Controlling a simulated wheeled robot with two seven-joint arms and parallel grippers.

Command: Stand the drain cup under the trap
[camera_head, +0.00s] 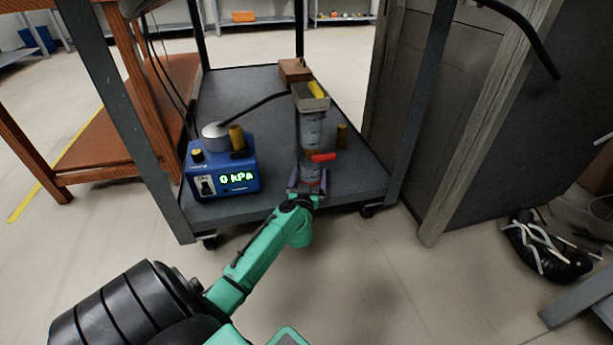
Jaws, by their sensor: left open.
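The trap (312,128) is an upright, clear grey cylinder on the cart's lower shelf, with a red lever (323,157) at its lower part. What looks like the drain cup (313,173), small and greyish, shows directly below the red lever. Its rim and base are too small to make out, and the gripper hides its lower part. My left gripper (309,186) is at the shelf's front edge, its fingers around or just in front of the cup. It is open; contact with the cup cannot be told. My right gripper is not in view.
A blue pump box (222,169) reading 0 kPa stands left on the shelf (262,88), with a black hose to the trap. A wooden block (294,70) is behind. Cart posts flank the shelf.

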